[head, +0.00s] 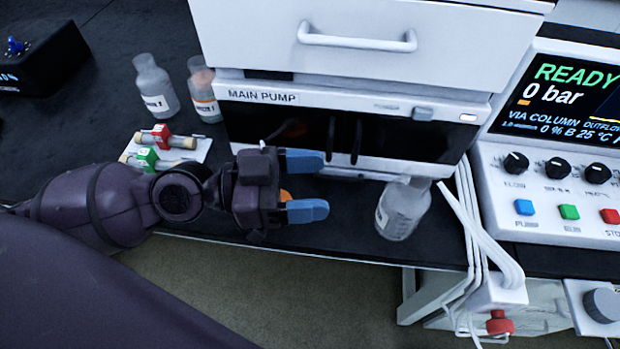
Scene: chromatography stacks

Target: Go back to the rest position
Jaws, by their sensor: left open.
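My left gripper (307,187) comes in from the left with its two blue fingertips apart and nothing between them. It is over the front edge of the black bench (60,145), in front of the white unit labelled MAIN PUMP (340,125). A clear bottle (403,208) stands to the right of the fingertips, apart from them. A small orange patch shows between the fingers, on or behind the gripper; I cannot tell which. My right gripper is not in view.
Two labelled bottles (155,88) (203,90) stand left of the pump. Red and green column fittings lie on a white card (195,153). A control panel (560,190) reading READY is at the right. White tubes (480,230) hang over the bench edge. Floor lies below.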

